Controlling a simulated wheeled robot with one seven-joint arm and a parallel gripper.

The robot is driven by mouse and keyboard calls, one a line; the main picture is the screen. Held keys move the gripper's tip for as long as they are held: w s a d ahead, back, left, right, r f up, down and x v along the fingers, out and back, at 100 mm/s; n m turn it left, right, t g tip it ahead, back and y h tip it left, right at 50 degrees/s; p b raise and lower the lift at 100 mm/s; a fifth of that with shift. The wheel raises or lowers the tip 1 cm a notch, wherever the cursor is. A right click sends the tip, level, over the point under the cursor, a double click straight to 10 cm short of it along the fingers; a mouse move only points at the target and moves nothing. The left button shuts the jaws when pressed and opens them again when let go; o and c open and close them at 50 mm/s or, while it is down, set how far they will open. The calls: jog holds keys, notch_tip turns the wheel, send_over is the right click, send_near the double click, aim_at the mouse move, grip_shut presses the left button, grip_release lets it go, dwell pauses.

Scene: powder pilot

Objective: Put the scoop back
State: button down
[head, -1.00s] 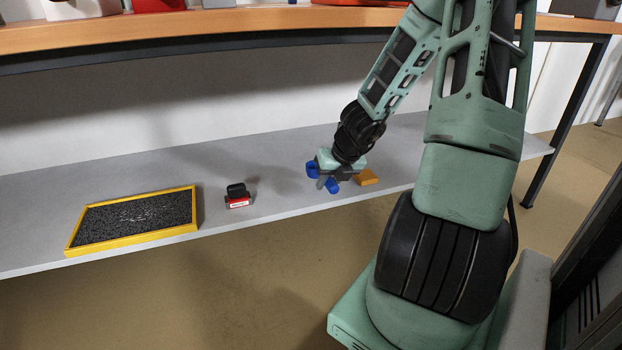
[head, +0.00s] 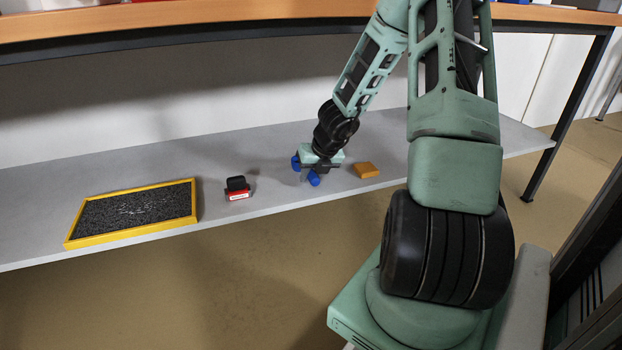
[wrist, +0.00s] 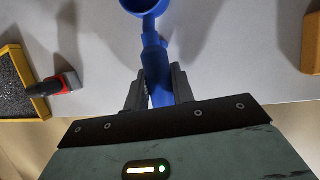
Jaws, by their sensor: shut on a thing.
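The blue scoop (wrist: 154,60) is held by its handle in my gripper (wrist: 158,90), with its round cup pointing away at the top of the wrist view. In the head view my gripper (head: 312,174) is over the grey lower shelf, and blue parts of the scoop (head: 314,179) show on both sides of it. The fingers are shut on the handle. A red and black block-like holder (head: 238,189) stands on the shelf left of my gripper, apart from it. It also shows at the left of the wrist view (wrist: 68,83).
A yellow-framed tray (head: 191,184) with dark granular filling lies at the shelf's left. An orange block (head: 366,170) lies right of my gripper. The wooden tabletop (head: 200,21) overhangs the grey shelf (head: 270,207). The shelf's front edge is close by.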

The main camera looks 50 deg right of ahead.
jog(key=shift+f, duration=0.1)
jog(key=c, duration=1.2)
grip_release()
